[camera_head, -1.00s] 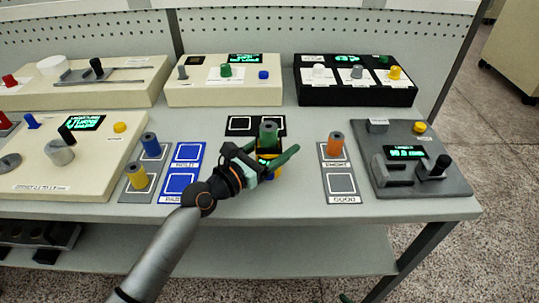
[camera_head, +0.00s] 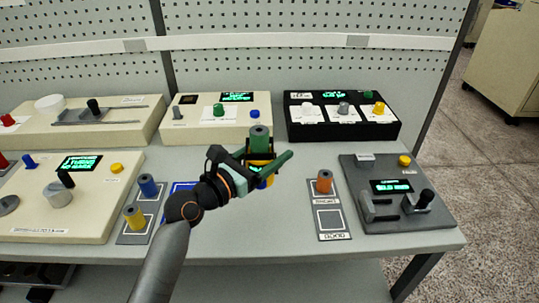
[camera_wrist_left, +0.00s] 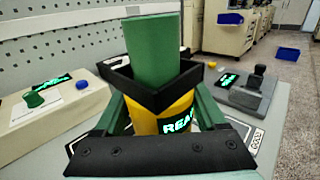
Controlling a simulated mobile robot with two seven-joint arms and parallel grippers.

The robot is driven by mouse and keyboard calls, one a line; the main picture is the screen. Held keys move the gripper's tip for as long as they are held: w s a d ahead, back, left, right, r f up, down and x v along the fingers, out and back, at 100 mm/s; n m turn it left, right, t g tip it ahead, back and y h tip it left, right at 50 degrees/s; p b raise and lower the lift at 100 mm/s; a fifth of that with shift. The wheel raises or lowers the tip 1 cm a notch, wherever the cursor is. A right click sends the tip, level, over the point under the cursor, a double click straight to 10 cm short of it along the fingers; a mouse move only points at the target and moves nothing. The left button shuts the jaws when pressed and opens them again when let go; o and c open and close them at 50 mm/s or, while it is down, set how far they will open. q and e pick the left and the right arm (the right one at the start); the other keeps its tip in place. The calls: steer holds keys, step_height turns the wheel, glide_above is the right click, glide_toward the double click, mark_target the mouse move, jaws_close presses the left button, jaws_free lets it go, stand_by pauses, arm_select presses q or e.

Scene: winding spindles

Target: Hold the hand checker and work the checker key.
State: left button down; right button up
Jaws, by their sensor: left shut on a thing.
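My left gripper (camera_head: 260,168) is shut on the yellow hand checker (camera_wrist_left: 178,114) and holds it over the middle of the table. In the left wrist view the gripper's green fingers flank the checker's yellow body, which has a lit display starting "REA". A black V-shaped cradle tops the body. A green cylinder (camera_head: 260,138) stands upright in the cradle, and its side fills the upper middle of the left wrist view (camera_wrist_left: 152,50). I cannot make out the checker key. My right gripper is not in view.
The grey table has a blue spindle (camera_head: 148,186) and a yellow spindle (camera_head: 134,216) at left, and an orange spindle (camera_head: 324,182) on a grey mat (camera_head: 330,235) at right. Cream consoles (camera_head: 216,131), a black console (camera_head: 343,132) and a grey device (camera_head: 400,222) border the middle.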

arm_select(q)
steer(key=shift+r, duration=0.1)
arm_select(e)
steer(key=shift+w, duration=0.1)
arm_select(q)
steer(key=shift+f+b, duration=2.7)
steer(key=shift+f, duration=1.75)
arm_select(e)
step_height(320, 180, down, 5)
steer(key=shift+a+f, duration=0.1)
arm_select(q)
steer(key=shift+f+b, duration=0.3)
steer(key=shift+f, duration=0.4)
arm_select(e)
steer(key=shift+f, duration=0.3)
arm_select(q)
steer(key=shift+f, duration=0.2)
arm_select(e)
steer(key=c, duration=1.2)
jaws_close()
